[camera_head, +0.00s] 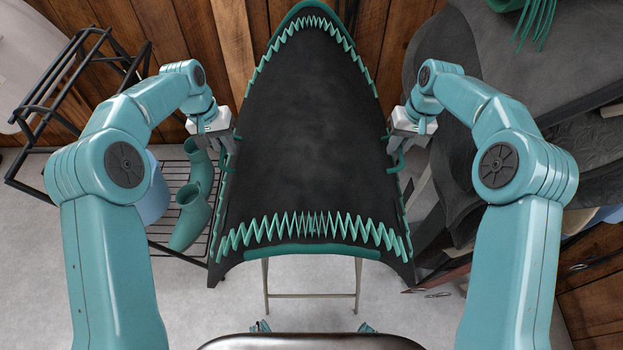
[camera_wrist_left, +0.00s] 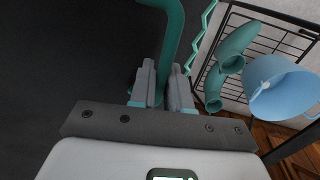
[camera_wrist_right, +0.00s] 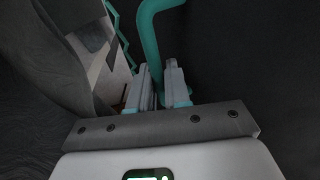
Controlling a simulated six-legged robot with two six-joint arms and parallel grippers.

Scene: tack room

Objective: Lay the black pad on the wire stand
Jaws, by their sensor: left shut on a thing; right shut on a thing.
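The black pad (camera_head: 310,140), with teal zigzag stitching and a teal strip along its edges, hangs spread between my two grippers. My left gripper (camera_head: 229,143) is shut on a teal loop at the pad's left side, and the loop also shows in the left wrist view (camera_wrist_left: 172,45). My right gripper (camera_head: 394,143) is shut on a teal loop at the right side, seen in the right wrist view (camera_wrist_right: 150,40). Below the pad's near edge, thin legs and a crossbar of the wire stand (camera_head: 311,296) show. Its top is hidden by the pad, so contact cannot be told.
A black metal rack (camera_head: 60,100) stands at the left wall. Dark saddle-like leather (camera_head: 475,60) crowds the right. The grey floor near the legs is clear.

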